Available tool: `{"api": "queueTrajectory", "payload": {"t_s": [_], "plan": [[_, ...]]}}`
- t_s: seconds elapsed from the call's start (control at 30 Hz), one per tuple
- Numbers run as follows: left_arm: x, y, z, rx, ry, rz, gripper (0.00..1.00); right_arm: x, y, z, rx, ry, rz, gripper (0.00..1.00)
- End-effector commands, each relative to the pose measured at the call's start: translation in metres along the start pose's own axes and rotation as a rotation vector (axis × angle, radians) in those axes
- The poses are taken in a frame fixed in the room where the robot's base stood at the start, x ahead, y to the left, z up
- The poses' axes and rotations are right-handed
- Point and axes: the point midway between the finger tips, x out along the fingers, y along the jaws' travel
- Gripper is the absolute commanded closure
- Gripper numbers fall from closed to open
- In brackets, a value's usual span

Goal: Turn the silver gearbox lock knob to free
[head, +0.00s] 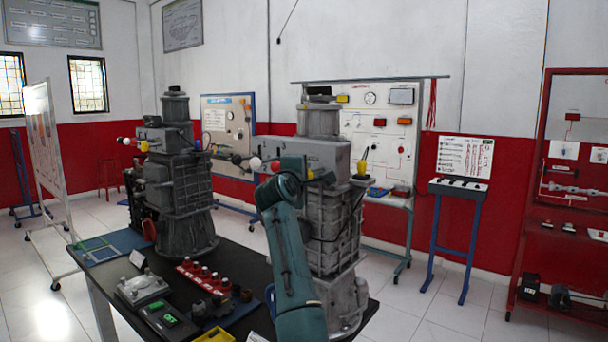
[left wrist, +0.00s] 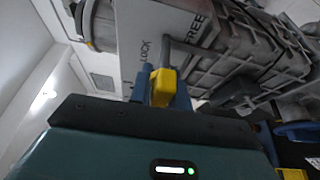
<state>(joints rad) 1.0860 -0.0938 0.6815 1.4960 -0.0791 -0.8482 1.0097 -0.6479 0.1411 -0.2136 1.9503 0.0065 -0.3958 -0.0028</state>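The silver gearbox (head: 328,215) stands upright on the black table, right of a darker gearbox (head: 182,190). In the left wrist view its plate (left wrist: 135,22) carries the words LOCK and FREE. A yellow lock knob (left wrist: 162,87) is in front of this plate, close to the LOCK side, with a grey rod behind it. The blue fingers of my left gripper (left wrist: 163,92) flank the knob closely on both sides and appear shut on it. In the head view, my left arm hides part of the gearbox and most of the gripper. My right gripper is not in view.
The black table (head: 245,262) also holds a red block with several knobs (head: 205,277), a metal part (head: 142,288) and a yellow tray (head: 213,335). Training boards stand along the wall. A red rack (head: 525,220) is at the right. Open floor lies right of the table.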

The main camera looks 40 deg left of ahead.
Motion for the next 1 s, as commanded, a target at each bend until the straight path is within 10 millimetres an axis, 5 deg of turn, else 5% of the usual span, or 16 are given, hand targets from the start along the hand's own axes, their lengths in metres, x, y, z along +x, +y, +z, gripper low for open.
{"api": "queueTrajectory", "payload": {"t_s": [0.2, 0.57, 1.0], "plan": [[0.000, 0.000, 0.000, 0.004, 0.001, 0.000, 0.64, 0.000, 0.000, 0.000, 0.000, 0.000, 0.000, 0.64], [-0.006, -0.001, 0.000, 0.006, 0.001, 0.002, 0.64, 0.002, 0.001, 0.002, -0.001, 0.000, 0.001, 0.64], [-0.089, -0.003, 0.000, 0.004, 0.002, 0.003, 0.64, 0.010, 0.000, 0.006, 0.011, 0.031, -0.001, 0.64]]}}
